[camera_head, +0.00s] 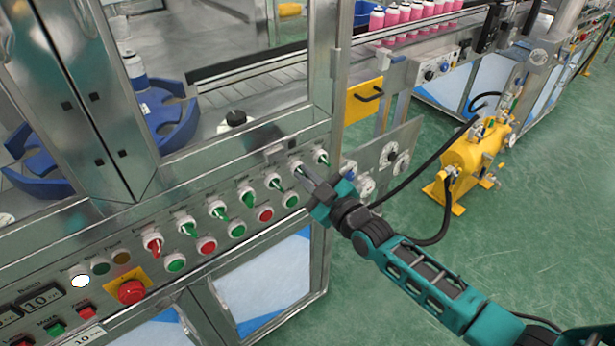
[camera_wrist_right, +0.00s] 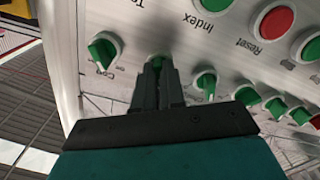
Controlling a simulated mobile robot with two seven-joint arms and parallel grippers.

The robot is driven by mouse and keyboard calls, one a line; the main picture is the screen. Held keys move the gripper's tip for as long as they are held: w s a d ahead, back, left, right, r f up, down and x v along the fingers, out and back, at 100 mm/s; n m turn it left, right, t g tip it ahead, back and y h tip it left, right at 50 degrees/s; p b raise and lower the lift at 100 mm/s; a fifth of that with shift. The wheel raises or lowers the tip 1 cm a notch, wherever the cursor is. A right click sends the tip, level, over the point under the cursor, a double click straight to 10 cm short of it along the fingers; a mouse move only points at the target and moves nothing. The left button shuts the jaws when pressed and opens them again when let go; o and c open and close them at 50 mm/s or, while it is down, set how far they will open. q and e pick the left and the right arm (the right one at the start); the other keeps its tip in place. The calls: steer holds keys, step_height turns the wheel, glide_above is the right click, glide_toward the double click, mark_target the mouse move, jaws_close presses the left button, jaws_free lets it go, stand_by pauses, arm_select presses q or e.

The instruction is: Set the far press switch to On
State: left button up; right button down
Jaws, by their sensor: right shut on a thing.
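A row of green rotary switches runs along the steel panel in the head view. My right gripper (camera_head: 304,174) reaches its far end, at the second switch from the right. In the right wrist view my right gripper (camera_wrist_right: 158,88) has its narrow fingers shut on this green switch knob (camera_wrist_right: 156,62), which they partly hide. Its label is hidden, so I cannot read its setting. The end switch (camera_head: 321,157) is free beside it, and also shows in the wrist view (camera_wrist_right: 102,52). My left gripper is not in view.
Other green switches (camera_wrist_right: 206,83) and push buttons, including a red one (camera_wrist_right: 276,22), sit close by on the panel. A red emergency button (camera_head: 131,291) is nearer. A yellow pump unit (camera_head: 462,165) stands on the clear green floor to the right.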

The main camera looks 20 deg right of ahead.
steer(key=shift+m, duration=0.3)
steer(key=m, duration=0.5)
steer(key=shift+m+p, duration=0.3)
steer(key=m, duration=0.5)
steer(key=shift+m, duration=0.3)
stand_by(0.3)
steer(key=c, duration=1.2)
jaws_free()
steer(key=shift+d, duration=0.1)
steer(key=v, duration=1.3)
